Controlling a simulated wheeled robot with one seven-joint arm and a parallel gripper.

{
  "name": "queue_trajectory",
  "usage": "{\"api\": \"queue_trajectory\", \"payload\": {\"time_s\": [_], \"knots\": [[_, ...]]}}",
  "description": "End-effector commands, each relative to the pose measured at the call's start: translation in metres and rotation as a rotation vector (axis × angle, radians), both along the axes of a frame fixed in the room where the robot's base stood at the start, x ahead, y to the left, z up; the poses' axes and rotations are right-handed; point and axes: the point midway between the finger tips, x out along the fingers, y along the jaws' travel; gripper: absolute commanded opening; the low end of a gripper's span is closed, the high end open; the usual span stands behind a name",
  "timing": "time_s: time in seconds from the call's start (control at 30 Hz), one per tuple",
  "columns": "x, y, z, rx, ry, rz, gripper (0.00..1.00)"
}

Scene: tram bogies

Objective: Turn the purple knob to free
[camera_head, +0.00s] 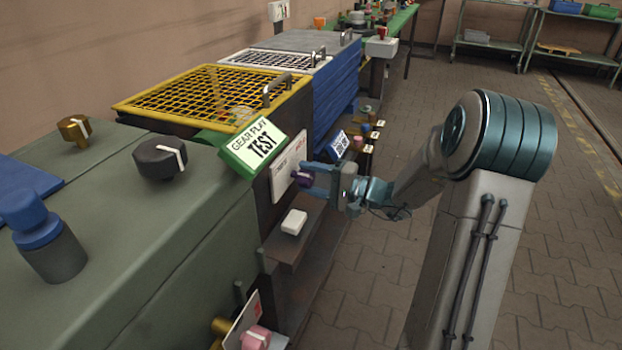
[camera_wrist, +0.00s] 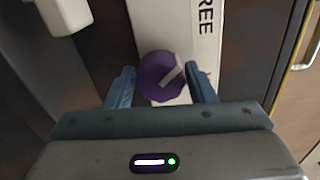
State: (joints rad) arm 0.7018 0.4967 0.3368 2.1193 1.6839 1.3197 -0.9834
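The purple knob (camera_wrist: 162,80) sits on a white plate (camera_wrist: 172,30) marked "REE" at its visible edge in the wrist view. A pale pointer line on the knob slants toward the upper right. My gripper (camera_wrist: 162,88) has its two blue fingers on either side of the knob. A gap shows at the left finger, and the right finger is close to the knob; I cannot tell whether it touches. In the head view the knob (camera_head: 301,179) shows partly at the fingertips of my gripper (camera_head: 308,180), in front of the panel below the "GEAR PLAY TEST" sign.
A white block (camera_head: 293,222) sits on a ledge just below the knob. A blue sign (camera_head: 339,145) and several small knobs lie beyond. A pink knob (camera_head: 256,338) is lower in front. The paved floor at right is open.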

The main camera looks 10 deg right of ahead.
Motion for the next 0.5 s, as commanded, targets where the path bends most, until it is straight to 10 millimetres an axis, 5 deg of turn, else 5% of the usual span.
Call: {"api": "queue_trajectory", "payload": {"time_s": [0.5], "knots": [[-0.009, -0.015, 0.001, 0.001, 0.002, -0.004, 0.64]]}}
